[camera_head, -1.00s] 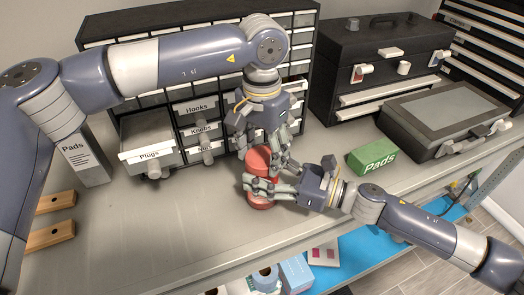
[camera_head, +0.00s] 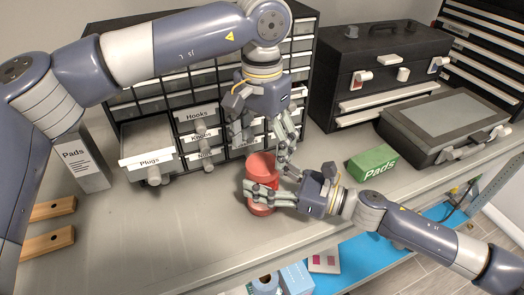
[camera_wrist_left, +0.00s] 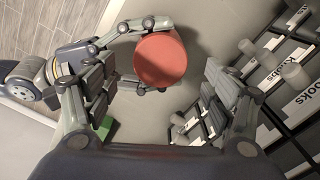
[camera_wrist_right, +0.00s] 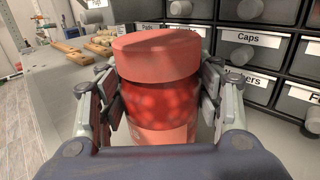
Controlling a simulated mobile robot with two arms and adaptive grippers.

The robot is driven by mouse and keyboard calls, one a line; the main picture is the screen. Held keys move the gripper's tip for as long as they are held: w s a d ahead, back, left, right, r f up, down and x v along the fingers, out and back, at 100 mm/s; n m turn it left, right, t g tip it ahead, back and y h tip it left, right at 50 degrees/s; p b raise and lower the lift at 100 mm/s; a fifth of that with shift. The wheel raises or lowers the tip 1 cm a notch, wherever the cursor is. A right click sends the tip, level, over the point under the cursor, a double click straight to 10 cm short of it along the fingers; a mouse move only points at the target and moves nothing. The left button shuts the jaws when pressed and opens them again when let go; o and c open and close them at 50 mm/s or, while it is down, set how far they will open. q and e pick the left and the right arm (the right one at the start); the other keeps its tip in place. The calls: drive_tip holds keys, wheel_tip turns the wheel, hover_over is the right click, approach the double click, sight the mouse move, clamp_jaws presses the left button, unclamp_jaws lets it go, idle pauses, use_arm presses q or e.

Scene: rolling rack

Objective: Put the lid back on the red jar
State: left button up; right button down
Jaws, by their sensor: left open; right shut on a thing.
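The red jar (camera_head: 262,205) stands upright near the shelf's front, with see-through sides and red contents in the right wrist view (camera_wrist_right: 160,105). The red lid (camera_wrist_right: 155,54) sits on top of the jar's mouth and looks about level; I cannot tell whether it is tight. The lid also shows in the head view (camera_head: 261,165) and the left wrist view (camera_wrist_left: 160,60). My right gripper (camera_head: 258,198) is shut on the jar's body, a finger on each side. My left gripper (camera_head: 262,148) is open and empty just above the lid, fingers pointing down.
Behind stands a drawer cabinet (camera_head: 108,100) with its Plugs drawer (camera_head: 148,163) pulled out. A green Pads box (camera_head: 372,162), a black toolbox (camera_head: 385,70) and a grey case (camera_head: 445,125) are to the right. Wooden blocks (camera_head: 48,240) lie left; the shelf's front left is clear.

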use_arm(q)
drive_tip(key=shift+o, duration=0.4)
drive_tip(key=n, duration=0.5)
drive_tip(key=shift+r+n, duration=0.2)
drive_tip(key=shift+n, duration=0.2)
drive_tip(key=n, duration=0.5)
drive_tip(key=shift+r, duration=0.2)
drive_tip(key=n, duration=0.5)
drive_tip(key=shift+r, duration=0.15)
drive_tip(key=n, duration=0.5)
drive_tip(key=shift+w+r, duration=0.1)
drive_tip(key=shift+r, duration=0.1)
drive_tip(key=n, duration=0.5)
drive_tip(key=shift+r, duration=0.2)
drive_tip(key=n, duration=0.7)
drive_tip(key=shift+r, duration=0.25)
drive_tip(key=n, duration=0.5)
drive_tip(key=shift+r, duration=0.15)
drive_tip(key=n, duration=0.5)
drive_tip(key=shift+r+n, duration=0.2)
drive_tip(key=shift+n, duration=0.1)
